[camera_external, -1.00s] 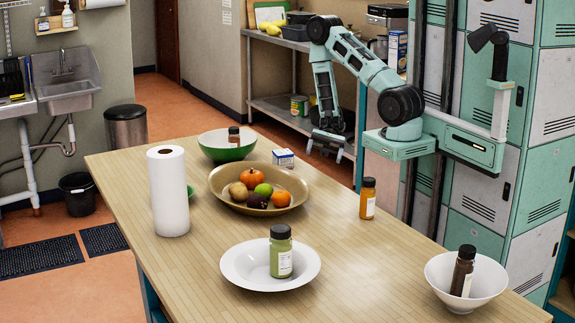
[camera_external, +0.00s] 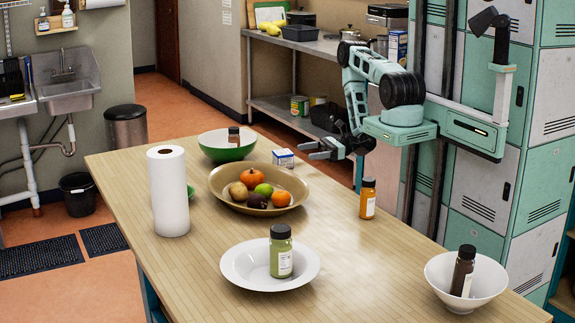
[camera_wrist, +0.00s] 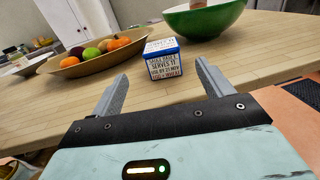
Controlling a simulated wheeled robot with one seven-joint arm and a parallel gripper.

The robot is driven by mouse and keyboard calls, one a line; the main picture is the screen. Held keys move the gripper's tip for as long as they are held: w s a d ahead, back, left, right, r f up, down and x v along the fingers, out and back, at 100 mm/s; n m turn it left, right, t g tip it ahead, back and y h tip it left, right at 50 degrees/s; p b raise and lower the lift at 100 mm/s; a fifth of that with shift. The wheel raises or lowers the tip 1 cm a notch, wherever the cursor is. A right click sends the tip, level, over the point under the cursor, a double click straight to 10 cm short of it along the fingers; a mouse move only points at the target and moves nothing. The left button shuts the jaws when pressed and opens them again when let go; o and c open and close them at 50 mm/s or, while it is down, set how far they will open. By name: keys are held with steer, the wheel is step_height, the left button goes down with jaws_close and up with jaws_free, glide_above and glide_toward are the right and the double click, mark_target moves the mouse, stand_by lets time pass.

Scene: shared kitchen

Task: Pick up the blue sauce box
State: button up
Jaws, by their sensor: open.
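The blue sauce box (camera_external: 283,158) is a small blue and white box with printed sides. It stands on the wooden table (camera_external: 200,250) near the far right edge, beside the fruit bowl. In the wrist view the box (camera_wrist: 163,60) is ahead of my gripper, roughly centred between the fingers and beyond their tips. My gripper (camera_wrist: 160,80) is open and empty, its two grey fingers apart. In the external view my gripper (camera_external: 312,150) is low at the table's far right edge, just right of the box and apart from it.
A tan bowl of fruit (camera_external: 222,200) is close to the box, and a green bowl (camera_external: 222,155) holding a dark-capped bottle stands behind it. An orange bottle (camera_external: 367,200) stands at the right edge. A paper towel roll (camera_external: 168,195) and a plate (camera_external: 240,275) with a green bottle are nearer.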

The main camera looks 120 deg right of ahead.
steer(key=p, duration=0.1)
glide_toward(275, 155)
steer(key=shift+w+d+f, duration=0.15)
steer(key=shift+w+f, duration=0.05)
steer(key=shift+w, duration=0.65)
steer(key=w+p, duration=0.2)
steer(key=w, duration=0.1)
steer(key=w+d+p, duration=0.1)
steer(key=shift+w+r, duration=0.25)
steer(key=shift+w, duration=0.15)
steer(key=shift+w+d+f, duration=0.1)
steer(key=shift+w, duration=0.15)
steer(key=c, duration=1.1)
